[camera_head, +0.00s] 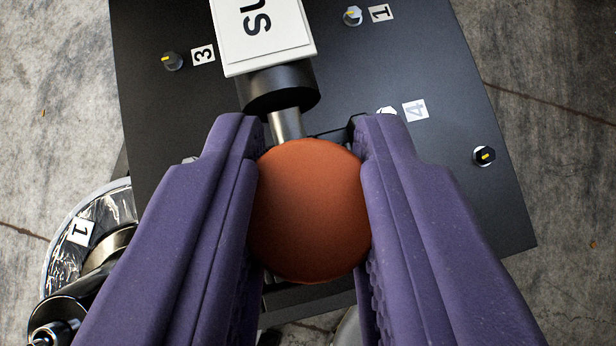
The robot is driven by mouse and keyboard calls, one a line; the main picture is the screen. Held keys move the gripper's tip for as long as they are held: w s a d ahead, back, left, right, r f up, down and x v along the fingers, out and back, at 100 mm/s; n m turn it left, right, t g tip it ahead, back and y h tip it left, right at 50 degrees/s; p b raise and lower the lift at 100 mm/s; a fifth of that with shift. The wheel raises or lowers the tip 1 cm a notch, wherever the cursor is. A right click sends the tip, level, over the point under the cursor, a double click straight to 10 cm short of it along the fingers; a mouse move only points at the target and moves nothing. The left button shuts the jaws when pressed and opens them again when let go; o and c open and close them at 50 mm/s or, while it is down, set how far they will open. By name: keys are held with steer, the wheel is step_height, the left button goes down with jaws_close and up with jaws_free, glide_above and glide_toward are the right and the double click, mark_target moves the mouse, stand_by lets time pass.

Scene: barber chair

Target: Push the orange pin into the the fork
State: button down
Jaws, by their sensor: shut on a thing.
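An orange round knob, the head of the orange pin (309,212), is between the two purple fingers of my gripper (308,190), in the middle of the view. The fingers touch it on its left and right sides. A metal shaft (287,125) shows just beyond the orange knob and runs up into a black collar (279,88). A white block with black letters (262,35) sits above the collar. The knob hides what lies behind it, and I cannot tell which part is the fork.
A black plate (430,60) with several bolts and number labels lies beyond the gripper. A shiny round metal part labelled 1 (85,240) is at the lower left, close to the left finger. Grey concrete floor (560,60) shows around the plate.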

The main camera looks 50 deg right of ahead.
steer(key=shift+f, duration=0.25)
steer(key=c, duration=0.8)
jaws_free()
steer(key=shift+a+r, duration=0.25)
steer(key=shift+r, duration=0.15)
steer(key=p+v, duration=0.2)
steer(key=v, duration=0.5)
steer(key=shift+s, duration=0.15)
steer(key=shift+a, duration=0.1)
